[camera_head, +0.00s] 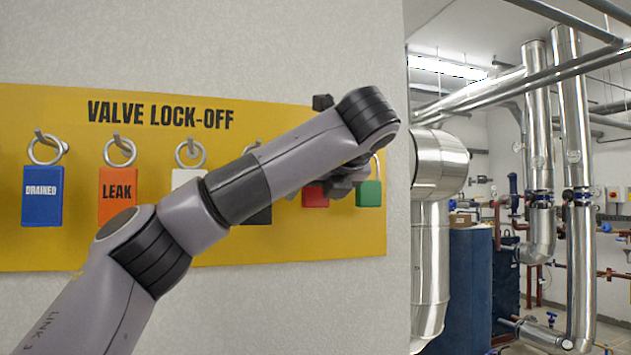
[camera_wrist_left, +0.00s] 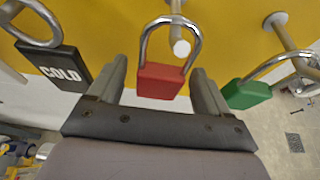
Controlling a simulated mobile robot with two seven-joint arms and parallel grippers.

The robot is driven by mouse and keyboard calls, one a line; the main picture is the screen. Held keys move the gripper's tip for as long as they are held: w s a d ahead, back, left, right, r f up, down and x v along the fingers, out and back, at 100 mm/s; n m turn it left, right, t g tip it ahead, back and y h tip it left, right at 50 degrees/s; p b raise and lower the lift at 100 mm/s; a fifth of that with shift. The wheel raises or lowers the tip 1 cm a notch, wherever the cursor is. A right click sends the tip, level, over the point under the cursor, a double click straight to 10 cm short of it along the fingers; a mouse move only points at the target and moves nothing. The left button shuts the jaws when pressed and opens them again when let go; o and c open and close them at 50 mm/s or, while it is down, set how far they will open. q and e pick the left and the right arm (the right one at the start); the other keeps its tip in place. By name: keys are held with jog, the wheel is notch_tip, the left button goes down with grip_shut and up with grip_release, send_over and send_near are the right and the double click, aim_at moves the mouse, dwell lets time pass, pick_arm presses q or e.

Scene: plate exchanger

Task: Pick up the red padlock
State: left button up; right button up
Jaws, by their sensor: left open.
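The red padlock (camera_wrist_left: 160,82) hangs by its silver shackle from a peg on the yellow board. In the head view only part of its red body (camera_head: 315,197) shows; my left arm hides the rest. My left gripper (camera_wrist_left: 158,72) is open, with one finger on each side of the padlock's body. A small gap shows between the padlock and each finger. In the head view the left gripper (camera_head: 342,182) is dark and partly hidden behind my own wrist. My right gripper is in neither view.
The green and black ones flank the red one closely. Pipework (camera_head: 540,150) stands right of the wall.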

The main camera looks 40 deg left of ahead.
pick_arm(q)
jog(key=shift+p+x, duration=0.4)
jog(key=shift+x, duration=0.55)
jog(key=shift+c, duration=0.4)
jog(key=c, duration=1)
jog(key=shift+r, duration=0.2)
jog(key=s+d+b, duration=0.4)
jog(key=d, duration=0.4)
jog(key=s+d+r+b, duration=0.1)
jog(key=s+d+b, duration=0.3)
jog(key=d, duration=0.4)
jog(key=shift+s+b, duration=0.2)
jog(key=shift+b, duration=0.1)
jog(key=shift+w+a+r, duration=0.1)
jog(key=shift+a, duration=0.05)
